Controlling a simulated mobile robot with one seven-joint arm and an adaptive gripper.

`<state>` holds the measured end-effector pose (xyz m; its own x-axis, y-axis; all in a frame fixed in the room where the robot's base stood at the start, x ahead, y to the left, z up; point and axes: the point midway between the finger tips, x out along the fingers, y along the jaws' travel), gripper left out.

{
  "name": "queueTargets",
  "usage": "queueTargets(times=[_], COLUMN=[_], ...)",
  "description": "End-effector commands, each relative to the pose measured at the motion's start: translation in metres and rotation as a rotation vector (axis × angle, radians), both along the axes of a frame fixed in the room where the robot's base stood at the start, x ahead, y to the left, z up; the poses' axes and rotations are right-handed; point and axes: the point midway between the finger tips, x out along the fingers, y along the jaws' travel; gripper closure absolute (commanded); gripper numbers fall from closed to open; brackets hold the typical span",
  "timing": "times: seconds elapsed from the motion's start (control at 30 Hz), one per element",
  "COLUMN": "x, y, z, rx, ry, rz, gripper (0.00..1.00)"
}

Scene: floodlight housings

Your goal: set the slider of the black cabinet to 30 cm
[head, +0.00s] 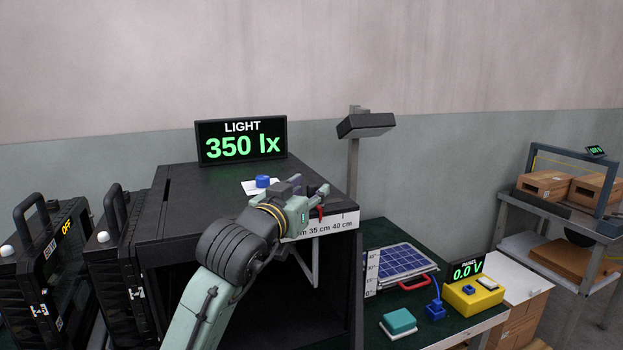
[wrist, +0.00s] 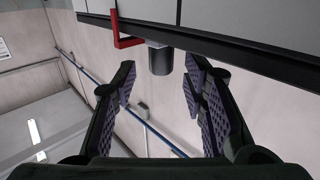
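The black cabinet (head: 190,205) stands in the middle of the head view with an open front. A white scale (head: 345,222) runs along its top front edge; 35 cm and 40 cm are readable, and lower marks are hidden behind my arm. The slider's red pointer (head: 320,212) shows near the 35 cm label; its exact reading cannot be told. The wrist view shows the red pointer (wrist: 117,30) beside the slider's dark round knob (wrist: 159,60). My gripper (head: 317,200) is at the scale. In the wrist view my gripper (wrist: 163,75) is open, with the knob between or just beyond its fingertips.
A display (head: 241,141) on the cabinet reads 350 lx. A blue object (head: 263,181) lies on white paper there. A lamp (head: 366,124) stands behind. To the right are a solar panel (head: 403,262) and a yellow meter box (head: 473,297). Black cases (head: 45,260) stand left.

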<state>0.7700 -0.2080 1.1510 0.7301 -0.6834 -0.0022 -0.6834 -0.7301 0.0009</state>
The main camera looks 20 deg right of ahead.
Motion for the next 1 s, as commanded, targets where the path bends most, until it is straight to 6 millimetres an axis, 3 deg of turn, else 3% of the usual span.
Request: queueTargets(times=[0.2, 0.53, 1.0], x=[0.017, 0.02, 0.02], y=[-0.016, -0.018, -0.018], z=[0.002, 0.0, 0.0], rx=[-0.001, 0.0, -0.001], ry=[-0.001, -0.001, -0.001], rz=[0.0, 0.001, 0.001], gripper=[0.61, 0.61, 0.91])
